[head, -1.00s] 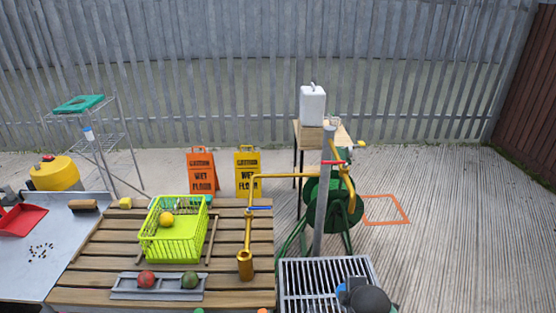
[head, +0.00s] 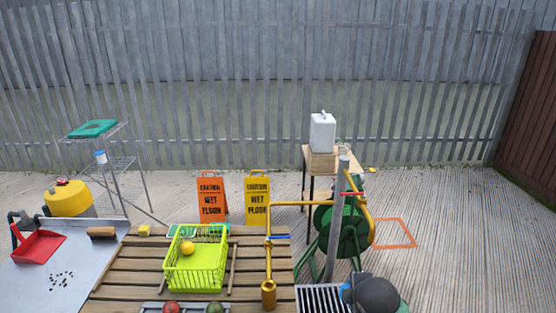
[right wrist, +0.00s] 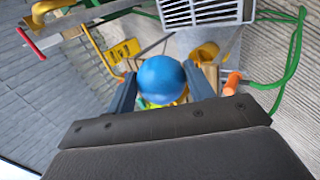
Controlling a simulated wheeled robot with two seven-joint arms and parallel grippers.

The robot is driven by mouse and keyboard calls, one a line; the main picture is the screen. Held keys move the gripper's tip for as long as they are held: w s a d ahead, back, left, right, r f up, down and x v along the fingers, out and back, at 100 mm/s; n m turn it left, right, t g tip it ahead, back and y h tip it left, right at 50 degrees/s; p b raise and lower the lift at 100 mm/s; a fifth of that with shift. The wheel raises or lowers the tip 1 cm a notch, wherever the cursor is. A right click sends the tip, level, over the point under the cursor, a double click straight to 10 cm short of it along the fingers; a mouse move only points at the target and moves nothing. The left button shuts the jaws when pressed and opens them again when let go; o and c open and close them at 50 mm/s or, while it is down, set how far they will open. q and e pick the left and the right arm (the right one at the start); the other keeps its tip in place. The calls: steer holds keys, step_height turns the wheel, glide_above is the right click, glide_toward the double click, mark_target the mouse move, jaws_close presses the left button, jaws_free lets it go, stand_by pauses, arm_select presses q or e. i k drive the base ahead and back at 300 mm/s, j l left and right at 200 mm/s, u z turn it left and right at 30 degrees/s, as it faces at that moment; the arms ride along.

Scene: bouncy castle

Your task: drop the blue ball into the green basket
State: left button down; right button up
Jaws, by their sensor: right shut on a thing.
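The blue ball (right wrist: 162,76) is held between the two fingers of my right gripper (right wrist: 164,88) in the right wrist view. In the head view my right gripper (head: 350,292) is at the bottom right, mostly hidden behind my dark wrist, with a bit of blue showing. The green basket (head: 196,278) is a yellow-green, open-topped crate on the slatted wooden table, left of and apart from my right gripper. A yellow-orange ball (head: 187,248) is inside it. My left gripper is not in view.
A brass pipe (head: 268,255) with an arm stands between the basket and my right gripper. A grey grate (head: 318,298) is beside my wrist. A red ball (head: 171,307) and a dark green ball (head: 215,307) lie in a tray before the basket.

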mark_target(215, 252)
steer(key=j, duration=2.15)
